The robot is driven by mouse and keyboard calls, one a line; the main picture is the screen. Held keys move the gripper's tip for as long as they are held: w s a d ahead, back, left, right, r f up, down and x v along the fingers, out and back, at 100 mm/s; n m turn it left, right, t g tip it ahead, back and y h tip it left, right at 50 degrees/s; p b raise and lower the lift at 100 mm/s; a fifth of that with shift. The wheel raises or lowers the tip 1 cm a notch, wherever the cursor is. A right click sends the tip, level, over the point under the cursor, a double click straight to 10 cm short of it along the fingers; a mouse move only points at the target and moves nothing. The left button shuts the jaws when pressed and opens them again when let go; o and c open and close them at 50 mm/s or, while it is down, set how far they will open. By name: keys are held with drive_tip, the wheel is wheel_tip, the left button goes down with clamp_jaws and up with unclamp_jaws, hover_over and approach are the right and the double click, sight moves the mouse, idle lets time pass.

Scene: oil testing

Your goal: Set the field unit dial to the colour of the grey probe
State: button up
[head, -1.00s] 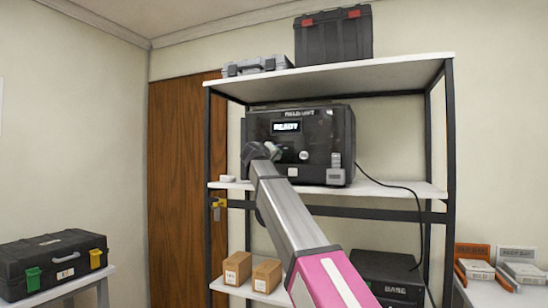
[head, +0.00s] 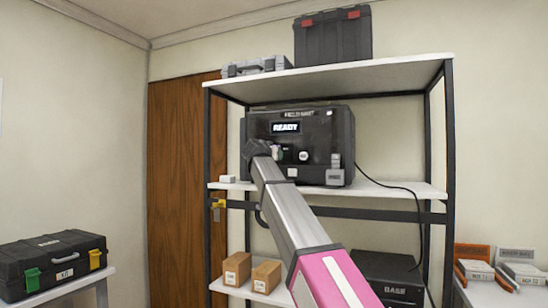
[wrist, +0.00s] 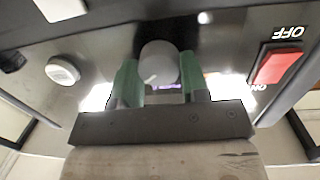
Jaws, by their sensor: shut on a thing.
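The field unit (head: 330,135) is a black box on the middle shelf with a lit display (head: 286,127) reading READY. My gripper (head: 281,152) is at the left part of its front panel. In the wrist view my gripper (wrist: 160,80) has its two green fingers shut on a round grey dial (wrist: 158,62), one on each side. The dial has a pale pointer mark, with small purple marking just below it. Its other markings are hidden by my fingers. A grey piece (head: 335,176) sits at the unit's lower right; I cannot tell whether it is the grey probe.
A red OFF/ON switch (wrist: 275,66) and a white round knob (wrist: 62,70) flank the dial in the wrist view. A cable (head: 400,187) runs from the unit's right side. Cardboard boxes (head: 266,276) and a BASE unit (head: 395,278) stand on the lower shelf.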

drive_tip(key=shift+m, duration=0.4)
drive_tip(key=o, duration=0.9)
drive_tip(key=shift+o, duration=0.2)
drive_tip(key=shift+s, duration=0.15)
drive_tip(key=v, duration=1)
drive_tip(key=shift+s, duration=0.25)
drive_tip(key=shift+a+r, duration=0.1)
